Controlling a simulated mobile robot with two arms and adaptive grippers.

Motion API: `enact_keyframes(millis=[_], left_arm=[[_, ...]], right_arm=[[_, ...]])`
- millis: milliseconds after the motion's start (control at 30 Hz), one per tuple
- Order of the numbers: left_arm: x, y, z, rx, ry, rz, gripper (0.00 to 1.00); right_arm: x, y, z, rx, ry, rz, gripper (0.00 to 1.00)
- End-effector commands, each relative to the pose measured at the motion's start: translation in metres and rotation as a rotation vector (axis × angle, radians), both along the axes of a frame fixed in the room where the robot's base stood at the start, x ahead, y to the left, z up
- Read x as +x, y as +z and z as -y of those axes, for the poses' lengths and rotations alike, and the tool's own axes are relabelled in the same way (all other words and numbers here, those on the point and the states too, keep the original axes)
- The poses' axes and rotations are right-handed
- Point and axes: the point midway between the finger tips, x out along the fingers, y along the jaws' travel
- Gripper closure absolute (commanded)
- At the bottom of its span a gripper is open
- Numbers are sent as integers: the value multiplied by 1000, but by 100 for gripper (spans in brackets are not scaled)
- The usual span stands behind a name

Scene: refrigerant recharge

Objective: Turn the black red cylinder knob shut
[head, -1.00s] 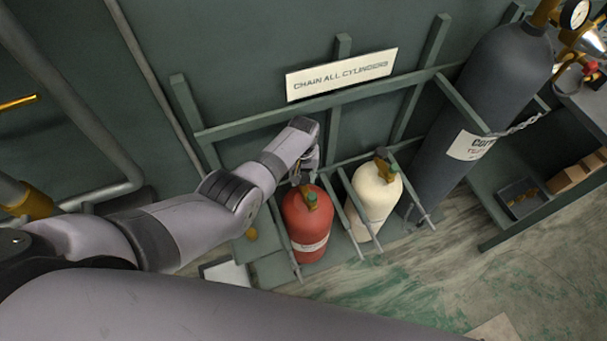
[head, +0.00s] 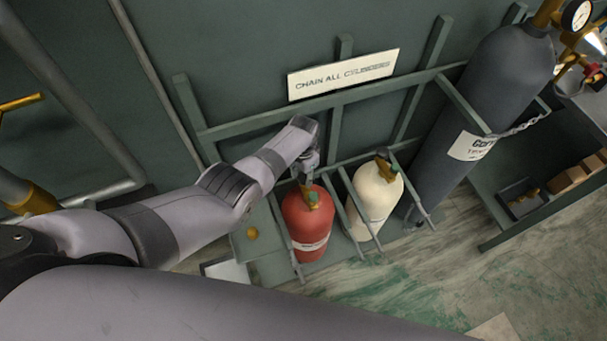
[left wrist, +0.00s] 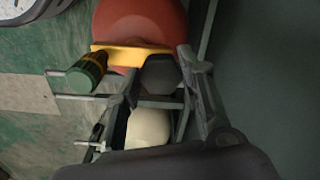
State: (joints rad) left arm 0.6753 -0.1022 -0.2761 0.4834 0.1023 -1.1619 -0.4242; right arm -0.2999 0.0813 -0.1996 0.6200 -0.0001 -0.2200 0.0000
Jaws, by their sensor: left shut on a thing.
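The red cylinder (head: 306,222) stands upright in the rack, with a brass valve on top. In the left wrist view its red body (left wrist: 140,20) is at the top, with the yellow valve body (left wrist: 130,54) across it. A green-capped side fitting (left wrist: 87,74) sticks out to the left. The black knob (left wrist: 161,74) lies at the valve's right end. My left gripper (head: 308,172) is at the valve top, and in the left wrist view its fingers (left wrist: 158,80) are around the black knob, shut on it. The far finger is partly hidden. My right gripper is not visible.
A cream cylinder (head: 376,203) stands just right of the red one, and rack bars separate them. A tall dark grey cylinder (head: 488,95) is chained further right. A sign (head: 343,75) hangs behind the rack. The floor in front is clear.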

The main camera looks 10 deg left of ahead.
Motion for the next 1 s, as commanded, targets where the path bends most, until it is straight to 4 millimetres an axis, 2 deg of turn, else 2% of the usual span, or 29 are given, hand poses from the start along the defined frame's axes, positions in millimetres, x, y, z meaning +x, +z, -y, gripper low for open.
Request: enact_keyframes(millis=[333, 833, 867, 1000], left_arm=[[0, 0, 0, -1, -120, -1, 92], [1, 0, 0, 0, -138, 0, 92], [1, 0, 0, 0, -138, 0, 63], [1, 0, 0, 0, -137, 0, 54]], right_arm=[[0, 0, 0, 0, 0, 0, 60], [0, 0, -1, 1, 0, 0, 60], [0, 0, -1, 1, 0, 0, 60], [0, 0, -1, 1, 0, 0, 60]])
